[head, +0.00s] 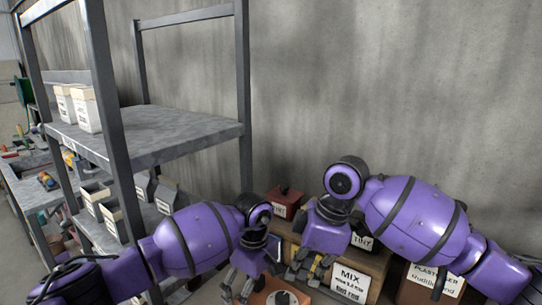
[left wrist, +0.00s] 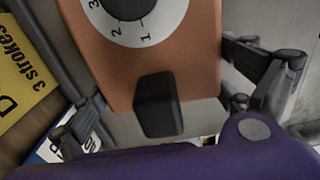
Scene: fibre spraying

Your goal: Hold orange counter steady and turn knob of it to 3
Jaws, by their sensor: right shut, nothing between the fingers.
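In the left wrist view the orange counter (left wrist: 190,70) fills the middle. Its dial (left wrist: 165,28) shows the figures 1, 2 and 3 around a black knob (left wrist: 130,6), cut off at the top; its setting cannot be read. A black block stands out below the dial. My left gripper (head: 238,290) has its fingers apart at the counter's two sides; contact is unclear. My right gripper (head: 308,271) is shut and empty, just above the counter.
A MIX sign (head: 350,284) and a TINT container (head: 362,242) are right of the counter, with a plaster box (head: 435,278) further right. A red box (head: 285,203) stands behind. A grey metal shelf (head: 150,130) with containers rises at left. A yellow sign (left wrist: 22,80) is left in the wrist view.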

